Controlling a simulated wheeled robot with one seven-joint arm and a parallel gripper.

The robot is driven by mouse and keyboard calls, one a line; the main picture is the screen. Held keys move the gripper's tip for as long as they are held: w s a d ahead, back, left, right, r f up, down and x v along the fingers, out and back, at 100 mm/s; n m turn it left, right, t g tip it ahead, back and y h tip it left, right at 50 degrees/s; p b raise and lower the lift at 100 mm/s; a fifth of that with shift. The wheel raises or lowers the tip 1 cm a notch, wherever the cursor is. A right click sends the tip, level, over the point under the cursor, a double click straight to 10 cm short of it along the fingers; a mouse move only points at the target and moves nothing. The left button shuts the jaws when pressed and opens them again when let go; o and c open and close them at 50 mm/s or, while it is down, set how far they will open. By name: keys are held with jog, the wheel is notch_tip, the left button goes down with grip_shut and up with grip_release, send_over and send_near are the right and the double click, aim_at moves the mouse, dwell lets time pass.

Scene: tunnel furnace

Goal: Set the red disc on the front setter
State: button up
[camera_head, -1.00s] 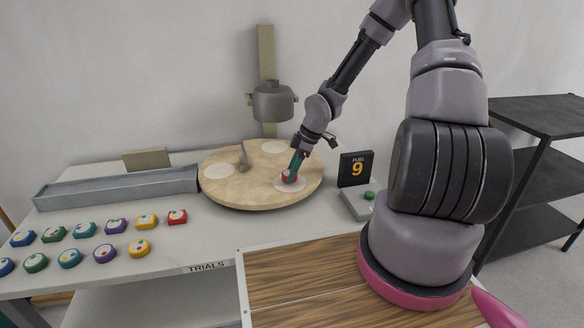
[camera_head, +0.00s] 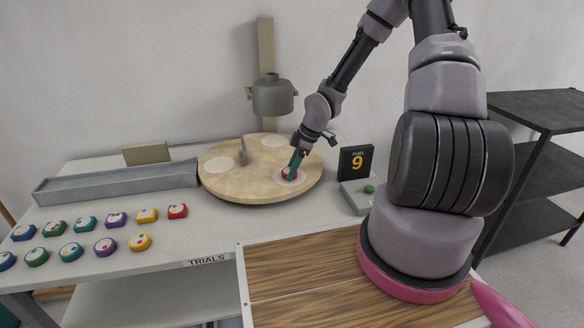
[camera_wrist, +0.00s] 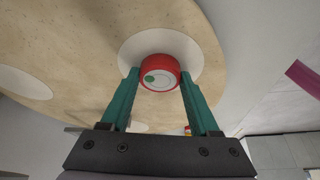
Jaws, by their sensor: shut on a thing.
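The red disc (camera_head: 288,173) has a pale face with a green dot, seen in the wrist view (camera_wrist: 158,72). My gripper (camera_head: 292,168) has teal fingers, shut on the disc from both sides. The disc is over the front setter (camera_head: 280,180), a white round patch near the front right of the round tan table (camera_head: 235,192). In the wrist view the setter (camera_wrist: 133,48) shows around the disc. The disc is very low over it; I cannot tell whether it touches.
Two other white setters, left (camera_head: 218,165) and back (camera_head: 275,141), look empty. A small grey upright (camera_head: 242,151) stands on the round table. A grey hood (camera_head: 272,96) hangs behind. A black sign (camera_head: 356,162) and green button (camera_head: 369,189) stand right. Several coloured pieces (camera_head: 116,219) lie front left.

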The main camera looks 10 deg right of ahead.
jog(key=o, duration=1.5)
jog(key=shift+r, duration=0.1)
